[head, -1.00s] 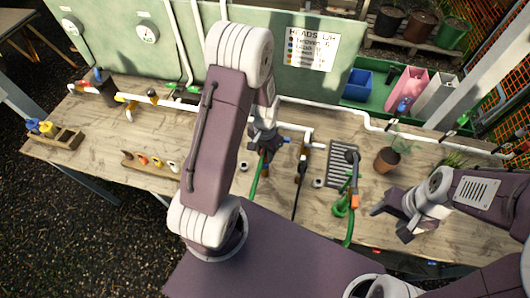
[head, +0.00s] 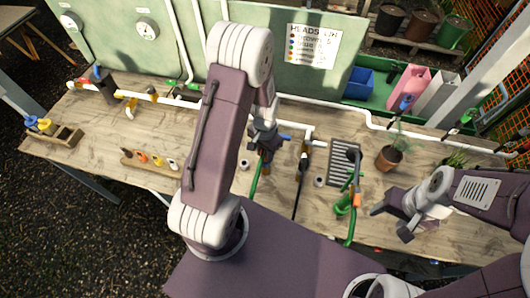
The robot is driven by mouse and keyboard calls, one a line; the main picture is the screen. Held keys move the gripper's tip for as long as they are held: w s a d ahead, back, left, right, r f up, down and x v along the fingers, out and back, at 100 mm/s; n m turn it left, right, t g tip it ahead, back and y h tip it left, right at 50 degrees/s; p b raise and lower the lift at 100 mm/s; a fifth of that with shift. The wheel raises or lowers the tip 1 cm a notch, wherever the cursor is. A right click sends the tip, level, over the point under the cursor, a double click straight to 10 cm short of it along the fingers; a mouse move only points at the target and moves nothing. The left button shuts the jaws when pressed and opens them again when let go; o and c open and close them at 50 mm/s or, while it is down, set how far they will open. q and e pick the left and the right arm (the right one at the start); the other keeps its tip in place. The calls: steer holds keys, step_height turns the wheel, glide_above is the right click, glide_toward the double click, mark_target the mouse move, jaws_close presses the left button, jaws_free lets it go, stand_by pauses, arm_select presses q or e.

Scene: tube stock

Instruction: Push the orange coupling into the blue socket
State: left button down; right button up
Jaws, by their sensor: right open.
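An orange coupling (head: 357,200) shows at the upper end of a green hose (head: 349,228), near the front of the bench and just below the dark drain grate. My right gripper (head: 389,222) is open and empty, to the right of the coupling and apart from it. My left gripper (head: 264,152) points down over the middle of the bench, close to another green hose. Its fingers are too small and dark to tell whether they hold anything. A small blue part (head: 285,137) lies beside it by the white pipe; I cannot tell if it is the blue socket.
The drain grate (head: 343,160) and a terracotta plant pot (head: 389,158) stand behind my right gripper. A white pipe (head: 375,126) runs along the bench's back. A wooden holder with nozzles (head: 150,163) lies at left. Bare wood (head: 80,165) is free at far left.

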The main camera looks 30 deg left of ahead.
arm_select(q)
steer(key=shift+f+b, duration=0.45)
steer(key=shift+f, duration=0.35)
stand_by(0.5)
steer(key=c, duration=0.9)
jaws_free()
steer(key=shift+c, duration=0.2)
step_height(320, 180, up, 9)
steer(key=shift+r, duration=0.1)
